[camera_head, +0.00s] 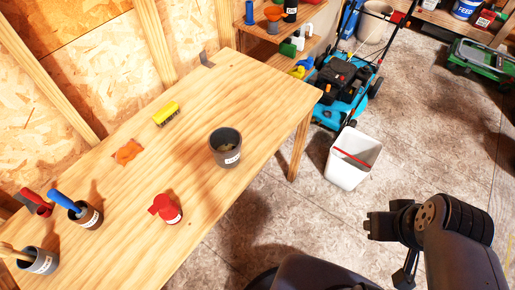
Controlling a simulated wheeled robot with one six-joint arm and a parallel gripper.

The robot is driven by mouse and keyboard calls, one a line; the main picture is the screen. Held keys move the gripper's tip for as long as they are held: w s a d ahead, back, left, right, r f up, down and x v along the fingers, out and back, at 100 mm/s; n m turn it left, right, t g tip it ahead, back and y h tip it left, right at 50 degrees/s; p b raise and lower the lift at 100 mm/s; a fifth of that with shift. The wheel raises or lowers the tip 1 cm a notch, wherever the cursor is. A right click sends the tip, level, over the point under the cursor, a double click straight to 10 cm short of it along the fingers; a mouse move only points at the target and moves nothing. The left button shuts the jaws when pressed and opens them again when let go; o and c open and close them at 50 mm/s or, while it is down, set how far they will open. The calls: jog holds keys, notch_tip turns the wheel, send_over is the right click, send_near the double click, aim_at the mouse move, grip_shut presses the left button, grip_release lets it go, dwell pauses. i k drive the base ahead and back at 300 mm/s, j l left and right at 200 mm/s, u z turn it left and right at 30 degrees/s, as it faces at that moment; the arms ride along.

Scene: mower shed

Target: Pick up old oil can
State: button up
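Which thing is the old oil can I cannot tell for sure, as the labels are too small to read. A small red can (169,208) with a white label stands near the front edge of the wooden workbench (205,100). A larger grey can (225,150), open at the top with something inside, stands farther back and right on the bench, also with a white label. My gripper (373,226) is dark and hangs over the floor to the right of the bench, well apart from both cans. Nothing shows held in it; its finger gap is not clear.
A yellow brush (166,113) and an orange rag (128,152) lie on the bench. Dark cups with tool handles (85,215) stand at left. A white bin (353,160) and a blue mower (343,85) stand on the floor. Bare floor lies between bench and gripper.

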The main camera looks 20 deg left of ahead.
aim_at(224, 143)
jog(key=u, duration=1.7)
jog(key=i+j+z, duration=0.3)
jog(key=i+j, duration=0.05)
